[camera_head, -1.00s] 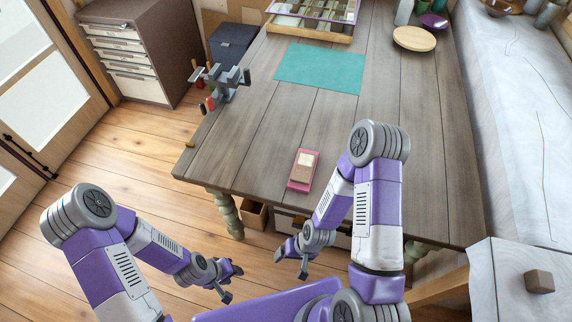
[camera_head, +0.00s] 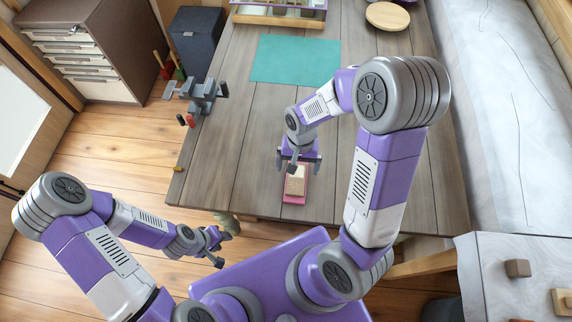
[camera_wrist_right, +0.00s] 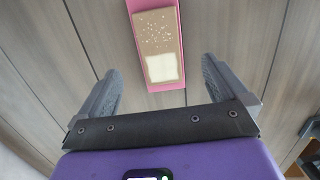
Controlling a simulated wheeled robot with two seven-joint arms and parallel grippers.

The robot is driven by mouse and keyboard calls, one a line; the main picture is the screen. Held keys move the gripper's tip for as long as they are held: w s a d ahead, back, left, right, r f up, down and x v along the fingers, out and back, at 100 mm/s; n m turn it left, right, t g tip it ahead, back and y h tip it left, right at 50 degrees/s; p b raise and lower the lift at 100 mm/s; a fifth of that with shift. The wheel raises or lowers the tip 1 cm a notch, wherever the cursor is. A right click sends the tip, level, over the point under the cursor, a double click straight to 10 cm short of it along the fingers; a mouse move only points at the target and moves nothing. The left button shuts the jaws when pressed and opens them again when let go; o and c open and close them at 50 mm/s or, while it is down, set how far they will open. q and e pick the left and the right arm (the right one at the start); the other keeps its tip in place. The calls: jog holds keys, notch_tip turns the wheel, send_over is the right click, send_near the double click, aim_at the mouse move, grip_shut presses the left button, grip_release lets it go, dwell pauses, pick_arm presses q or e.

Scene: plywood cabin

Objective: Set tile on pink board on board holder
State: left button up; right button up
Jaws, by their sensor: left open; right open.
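A pink board (camera_head: 293,198) lies on the table near its front edge. On it is a flat tan tile (camera_head: 295,185), speckled, with a pale square at one end; the tile shows closely in the right wrist view (camera_wrist_right: 158,33), with the pink board (camera_wrist_right: 179,15) beneath it. My right gripper (camera_head: 298,161) is open and empty at the board's far end. In the right wrist view its fingers (camera_wrist_right: 160,70) stand apart on either side of the board's line. My left gripper (camera_head: 221,249) is open and empty, off the table's front. A grey stand (camera_head: 203,95), possibly the board holder, is at the table's left edge.
A teal mat (camera_head: 295,60) lies toward the back of the table (camera_head: 245,140). A divided tray (camera_head: 280,16) and a round wooden disc (camera_head: 387,16) are behind it. Red and dark handles hang near the grey stand. The table between stand and board is bare.

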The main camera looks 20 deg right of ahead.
aim_at(296, 178)
jog(key=shift+w+d, duration=0.1)
jog(key=shift+d, duration=0.1)
jog(key=shift+f+b, duration=0.15)
jog(key=shift+b, duration=0.15)
jog(key=f, duration=0.2)
jog(key=f+b, duration=0.1)
jog(key=f, duration=0.1)
jog(key=s+a+f+b, duration=0.1)
jog(key=f, duration=0.1)
jog(key=shift+f, duration=0.35)
jog(key=shift+c, duration=0.5)
